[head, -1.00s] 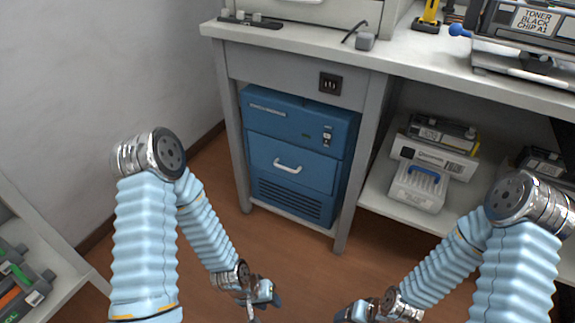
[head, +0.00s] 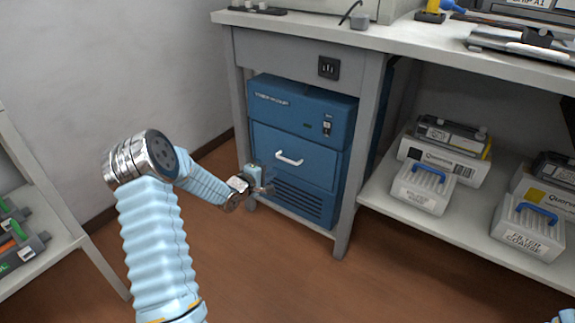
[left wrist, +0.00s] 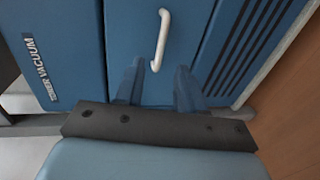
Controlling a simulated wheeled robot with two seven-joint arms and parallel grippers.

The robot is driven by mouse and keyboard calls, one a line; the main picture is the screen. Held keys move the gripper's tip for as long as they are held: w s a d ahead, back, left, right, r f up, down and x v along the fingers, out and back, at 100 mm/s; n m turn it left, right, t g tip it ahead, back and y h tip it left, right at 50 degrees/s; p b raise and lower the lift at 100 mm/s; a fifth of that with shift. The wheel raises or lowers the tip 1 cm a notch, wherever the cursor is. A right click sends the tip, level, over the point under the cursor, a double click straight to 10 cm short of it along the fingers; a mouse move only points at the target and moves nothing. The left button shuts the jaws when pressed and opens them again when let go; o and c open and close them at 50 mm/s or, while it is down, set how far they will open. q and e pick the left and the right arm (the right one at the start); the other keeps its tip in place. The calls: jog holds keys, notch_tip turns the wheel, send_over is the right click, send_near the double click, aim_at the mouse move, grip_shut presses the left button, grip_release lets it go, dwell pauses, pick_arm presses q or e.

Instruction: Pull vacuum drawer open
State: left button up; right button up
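The blue toner vacuum (head: 304,145) stands under the workbench, and its drawer (head: 310,165) looks closed. The drawer's white handle (head: 289,159) is on its front. My left gripper (head: 262,180) is just left of and below the handle in the head view. In the left wrist view, the gripper (left wrist: 158,85) has its two fingers spread apart, with the white handle (left wrist: 160,40) ahead, roughly between their lines. The fingers are not around the handle, and nothing is between them. My right gripper is out of view; only a bit of my right arm shows at the bottom right corner.
The grey workbench leg (head: 357,165) stands right of the vacuum. A low shelf (head: 390,205) holds filter boxes (head: 424,188) and cartridges. Another shelf (head: 40,240) stands at the left. The floor (head: 270,270) before the vacuum is clear.

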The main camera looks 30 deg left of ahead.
pick_arm(q)
jog(key=x, duration=0.8)
jog(key=shift+b, duration=0.3)
jog(key=shift+f, duration=0.1)
grip_shut()
